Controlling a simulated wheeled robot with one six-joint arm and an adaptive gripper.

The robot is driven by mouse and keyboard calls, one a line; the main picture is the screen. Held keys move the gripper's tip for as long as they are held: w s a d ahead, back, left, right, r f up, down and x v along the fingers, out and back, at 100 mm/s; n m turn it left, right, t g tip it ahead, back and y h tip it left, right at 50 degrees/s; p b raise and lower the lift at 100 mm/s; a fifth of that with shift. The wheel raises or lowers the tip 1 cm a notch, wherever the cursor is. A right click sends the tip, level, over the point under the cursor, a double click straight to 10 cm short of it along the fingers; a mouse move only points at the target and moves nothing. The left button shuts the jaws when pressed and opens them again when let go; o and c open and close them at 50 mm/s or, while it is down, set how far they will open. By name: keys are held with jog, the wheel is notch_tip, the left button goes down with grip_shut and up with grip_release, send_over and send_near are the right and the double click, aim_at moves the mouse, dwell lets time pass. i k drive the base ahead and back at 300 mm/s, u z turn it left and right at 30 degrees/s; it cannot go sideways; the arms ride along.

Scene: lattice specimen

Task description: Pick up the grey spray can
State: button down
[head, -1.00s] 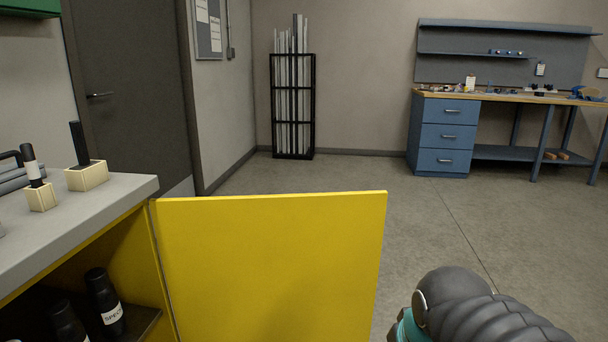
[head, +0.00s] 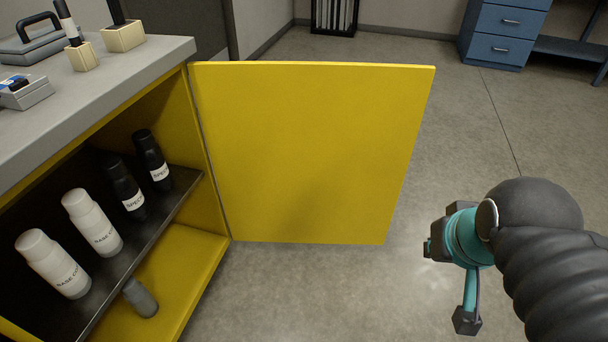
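A plain grey can (head: 141,298), which looks like the grey spray can, stands on the yellow bottom of the open cabinet, under the dark shelf. The shelf edge is close to its top in the picture, and part of it may be hidden. My gripper (head: 452,285) is at the right in the head view, outside the cabinet and to the right of its open door, well apart from the can. One finger with a dark pad points down. The other finger is not clear, so its opening cannot be told. I see nothing held.
The yellow cabinet door (head: 310,150) stands open between the cabinet and my gripper. Two white cans (head: 92,224) and two black cans (head: 152,160) stand on the dark shelf (head: 168,205). The grey countertop (head: 130,75) holds tools. The floor (head: 330,290) below the door is clear.

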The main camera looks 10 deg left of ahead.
aim_at(143, 301)
jog(key=u, duration=2.15)
jog(key=k, duration=1.25)
jog(key=u, duration=0.65)
jog(key=i, duration=0.4)
jog(key=u, duration=0.6)
jog(key=i, duration=1.3)
jog(key=z, duration=0.85)
